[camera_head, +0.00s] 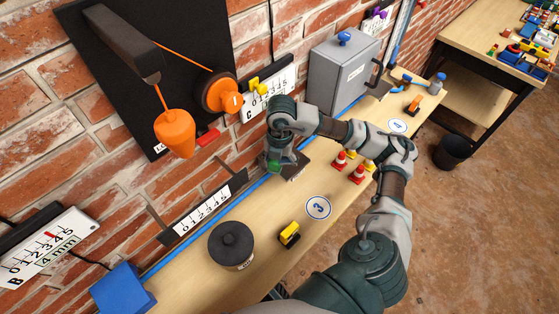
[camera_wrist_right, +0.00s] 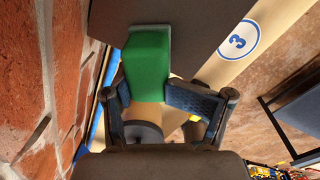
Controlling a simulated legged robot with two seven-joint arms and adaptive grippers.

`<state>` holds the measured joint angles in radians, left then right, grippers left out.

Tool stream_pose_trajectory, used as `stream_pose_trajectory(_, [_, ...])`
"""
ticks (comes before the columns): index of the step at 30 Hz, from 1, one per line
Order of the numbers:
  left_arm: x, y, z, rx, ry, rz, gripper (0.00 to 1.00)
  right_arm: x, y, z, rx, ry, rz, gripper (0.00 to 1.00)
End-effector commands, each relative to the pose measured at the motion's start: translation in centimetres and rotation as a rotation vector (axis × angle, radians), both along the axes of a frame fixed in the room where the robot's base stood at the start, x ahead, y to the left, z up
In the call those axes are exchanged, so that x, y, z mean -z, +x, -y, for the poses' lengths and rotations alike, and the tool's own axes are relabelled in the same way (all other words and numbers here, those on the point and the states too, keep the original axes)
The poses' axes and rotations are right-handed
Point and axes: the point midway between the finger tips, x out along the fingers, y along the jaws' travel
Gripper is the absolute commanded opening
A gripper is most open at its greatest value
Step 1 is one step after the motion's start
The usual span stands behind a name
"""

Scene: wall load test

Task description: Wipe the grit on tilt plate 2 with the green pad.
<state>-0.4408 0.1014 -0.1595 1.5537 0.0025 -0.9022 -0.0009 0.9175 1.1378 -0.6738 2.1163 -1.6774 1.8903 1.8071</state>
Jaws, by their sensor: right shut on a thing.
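My right gripper (camera_head: 277,156) is over the bench, near the wall. It is shut on the green pad (camera_head: 274,167), which also shows between the two fingers in the right wrist view (camera_wrist_right: 147,65). A flat dark grey plate (camera_head: 297,168) lies just right of the pad in the head view. In the wrist view this plate (camera_wrist_right: 192,22) is behind and beside the pad's far end. I cannot tell whether pad and plate touch. No number shows on the plate, and no grit can be made out. My left gripper is not in view.
Red and yellow cones (camera_head: 358,174) stand right of the plate. A yellow-black block (camera_head: 289,234), a black cylinder (camera_head: 231,246) and a blue block (camera_head: 123,289) are on the near bench. A grey box (camera_head: 343,72) is against the brick wall. An orange weight (camera_head: 174,132) hangs at left.

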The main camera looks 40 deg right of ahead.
Motion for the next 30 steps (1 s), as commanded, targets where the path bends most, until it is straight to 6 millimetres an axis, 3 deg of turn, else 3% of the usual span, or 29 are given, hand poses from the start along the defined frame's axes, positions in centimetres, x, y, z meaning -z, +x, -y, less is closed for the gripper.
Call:
stream_pose_trajectory(18, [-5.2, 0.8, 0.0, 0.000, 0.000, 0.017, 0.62, -5.9, -0.1, 0.0, -0.002, 0.001, -0.002, 0.15])
stream_pose_trajectory(30, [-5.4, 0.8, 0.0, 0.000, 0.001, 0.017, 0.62, -6.2, -0.1, 0.0, -0.001, 0.000, -0.003, 0.15])
